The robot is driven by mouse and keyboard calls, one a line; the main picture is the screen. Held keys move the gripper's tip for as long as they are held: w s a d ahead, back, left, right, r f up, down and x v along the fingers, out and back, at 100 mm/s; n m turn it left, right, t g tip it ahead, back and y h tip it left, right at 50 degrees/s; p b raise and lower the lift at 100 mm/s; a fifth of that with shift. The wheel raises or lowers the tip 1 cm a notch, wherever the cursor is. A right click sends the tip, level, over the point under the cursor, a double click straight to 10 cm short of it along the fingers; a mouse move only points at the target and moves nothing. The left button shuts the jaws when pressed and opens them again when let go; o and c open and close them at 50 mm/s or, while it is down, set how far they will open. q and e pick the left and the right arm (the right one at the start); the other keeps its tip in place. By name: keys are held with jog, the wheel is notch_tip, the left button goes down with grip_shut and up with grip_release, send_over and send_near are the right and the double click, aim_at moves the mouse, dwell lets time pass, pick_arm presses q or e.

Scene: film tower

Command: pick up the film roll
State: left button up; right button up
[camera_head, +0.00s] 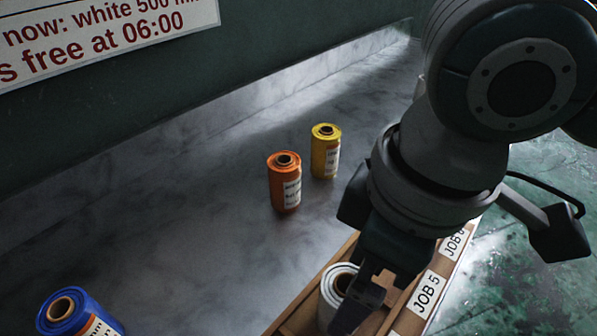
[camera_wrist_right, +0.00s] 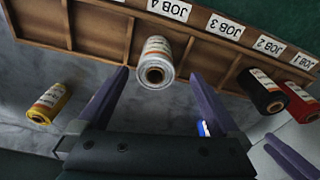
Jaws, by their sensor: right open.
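A white film roll (camera_head: 333,289) with a brown core stands in a wooden divided tray (camera_head: 314,287). In the right wrist view the white roll (camera_wrist_right: 157,58) shows its core end and a printed label. My right gripper (camera_head: 362,300) is open above the tray, partly covering the roll in the head view. In the wrist view its two purple fingers (camera_wrist_right: 158,88) are spread, with the white roll showing beyond and between them. I cannot tell whether they are around it. A purple finger-like part at the wrist view's lower right may be my left gripper (camera_wrist_right: 290,156).
An orange roll (camera_head: 285,182) and a yellow roll (camera_head: 325,152) stand on the grey counter (camera_head: 190,215). A blue roll (camera_head: 75,312) is at the lower left. Black (camera_wrist_right: 262,92) and red (camera_wrist_right: 301,103) rolls show in the wrist view. Job labels (camera_head: 427,292) line the tray's edge.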

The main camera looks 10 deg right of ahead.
notch_tip(320, 180, down, 4)
jog(key=shift+a+r+b, duration=0.1)
jog(key=shift+a+b, duration=0.05)
jog(key=shift+b, duration=0.15)
jog(key=f, duration=0.1)
jog(key=w+f+b, duration=0.1)
jog(key=f, duration=0.3)
jog(key=shift+w+a+f+b, duration=0.25)
jog(key=shift+w+a+b, duration=0.05)
jog(key=shift+a, duration=0.05)
jog(key=shift+c, duration=0.2)
jog(key=c, duration=1.5)
